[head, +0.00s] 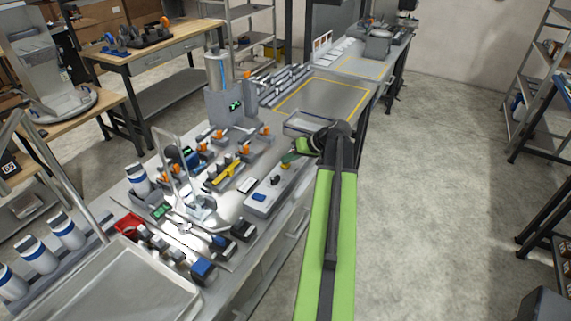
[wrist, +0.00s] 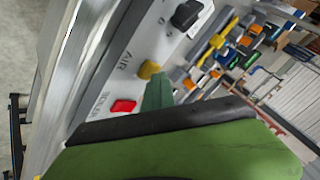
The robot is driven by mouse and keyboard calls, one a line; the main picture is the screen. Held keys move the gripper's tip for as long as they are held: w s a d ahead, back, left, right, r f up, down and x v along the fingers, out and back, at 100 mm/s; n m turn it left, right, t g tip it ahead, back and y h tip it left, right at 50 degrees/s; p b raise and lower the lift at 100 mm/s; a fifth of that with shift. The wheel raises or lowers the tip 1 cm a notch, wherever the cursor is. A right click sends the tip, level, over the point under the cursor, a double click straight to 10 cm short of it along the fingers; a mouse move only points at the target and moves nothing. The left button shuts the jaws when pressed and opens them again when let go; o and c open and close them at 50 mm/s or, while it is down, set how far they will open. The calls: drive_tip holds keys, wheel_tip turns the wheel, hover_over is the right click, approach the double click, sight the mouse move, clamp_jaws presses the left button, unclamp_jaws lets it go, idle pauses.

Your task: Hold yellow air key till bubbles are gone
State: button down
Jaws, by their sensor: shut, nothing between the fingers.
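The yellow key (wrist: 149,69) sits on a pale panel beside the printed word AIR in the wrist view. My gripper (wrist: 158,90) is shut and empty, its green fingertips just right of the yellow key. I cannot tell whether they touch it. A red key (wrist: 123,106) lies nearer, with its own label. In the head view my gripper (head: 291,157) is low over the far end of the pale control box (head: 262,204), and the key is too small to make out clearly. No bubbles can be made out in either view.
A black knob (wrist: 187,13) is farther along the panel. A clear cylinder (head: 217,72) stands on a grey unit with a green display (head: 235,105). Orange-tipped fittings and a yellow bar (head: 227,176) crowd the bench left of my gripper. The floor at right is clear.

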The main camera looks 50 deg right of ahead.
sight(288, 165)
idle(0.4)
drive_tip(key=shift+r+p, duration=0.95)
wheel_tip(288, 165, up, 5)
drive_tip(key=p, duration=0.5)
drive_tip(key=shift+f, duration=0.1)
idle(0.7)
